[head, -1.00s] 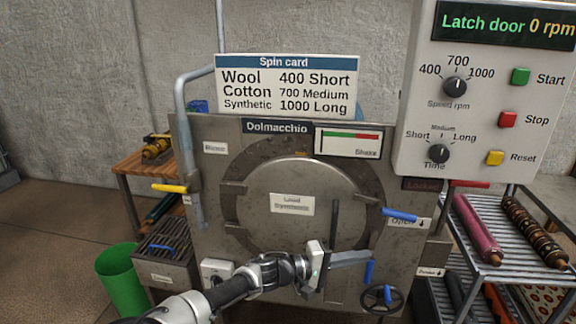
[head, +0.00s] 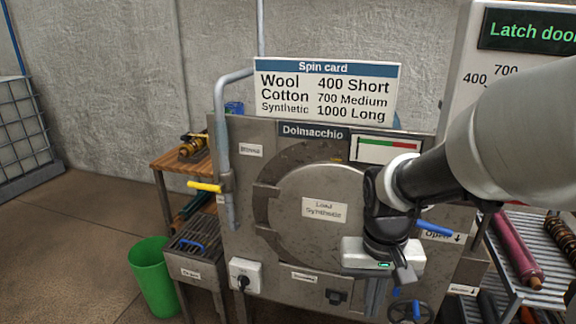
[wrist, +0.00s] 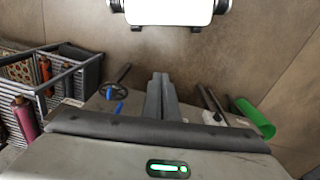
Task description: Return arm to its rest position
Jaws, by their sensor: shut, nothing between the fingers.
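My gripper (head: 403,274) is in front of the lower right of the round machine door (head: 318,235), pointing downward. In the wrist view, its two fingers (wrist: 161,92) lie together with nothing between them. My arm comes in from the right in the head view and hides part of the door, the shake gauge and much of the control panel (head: 467,75). The door carries a "Load Synthetic" label. A blue handle (head: 436,229) shows just right of my gripper; I cannot tell whether they touch.
A green bin (head: 152,280) stands at the lower left beside a grated box (head: 195,245). A metal rack (head: 530,296) with rolled rugs stands at right. A yellow-handled pipe (head: 205,186) rises at the machine's left.

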